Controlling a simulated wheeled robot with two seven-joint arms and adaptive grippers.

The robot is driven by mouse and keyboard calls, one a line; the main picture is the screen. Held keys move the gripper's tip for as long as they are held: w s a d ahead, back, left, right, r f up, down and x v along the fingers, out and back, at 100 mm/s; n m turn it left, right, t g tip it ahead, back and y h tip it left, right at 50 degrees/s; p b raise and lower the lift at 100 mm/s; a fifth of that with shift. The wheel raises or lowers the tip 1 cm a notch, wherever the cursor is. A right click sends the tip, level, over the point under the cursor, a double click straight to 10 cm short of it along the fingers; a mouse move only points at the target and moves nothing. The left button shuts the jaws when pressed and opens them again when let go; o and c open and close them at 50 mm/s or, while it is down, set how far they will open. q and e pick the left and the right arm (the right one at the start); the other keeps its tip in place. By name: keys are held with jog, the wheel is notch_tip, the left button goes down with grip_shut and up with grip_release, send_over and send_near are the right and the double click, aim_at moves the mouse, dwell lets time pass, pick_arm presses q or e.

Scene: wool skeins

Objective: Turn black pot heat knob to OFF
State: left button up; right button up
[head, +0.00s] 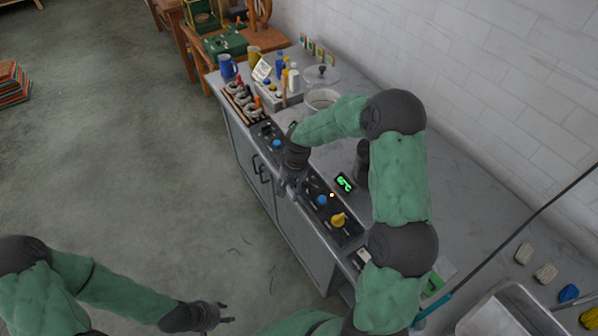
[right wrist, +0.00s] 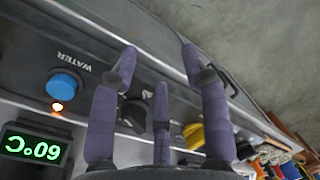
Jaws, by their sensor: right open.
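My right gripper (head: 290,190) hangs over the front edge of the counter's control panel, its fingers spread and empty. In the right wrist view its purple fingers (right wrist: 160,85) frame a black knob (right wrist: 133,112), partly covered by a finger. No contact with the knob can be made out. The knob's setting and label are too small to read. To its left is a blue knob (right wrist: 66,83) marked WATER; to its right is a yellow knob (right wrist: 195,133), partly hidden by a finger. My left gripper (head: 228,312) is open and empty over the floor, away from the counter.
Another yellow knob (head: 338,220) is lower on the panel. A pot (head: 322,98), mugs and bottles stand at the counter's far end. A metal tray (head: 500,315) is at lower right.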

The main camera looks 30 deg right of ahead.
aim_at(307, 180)
jog(key=w+d+r+m+h, duration=0.2)
jog(key=d+r, duration=0.6)
jog(key=r, duration=0.3)
notch_tip(307, 180, down, 11)
jog(key=shift+d+b, duration=0.1)
jog(key=shift+b, duration=1.15)
grip_shut()
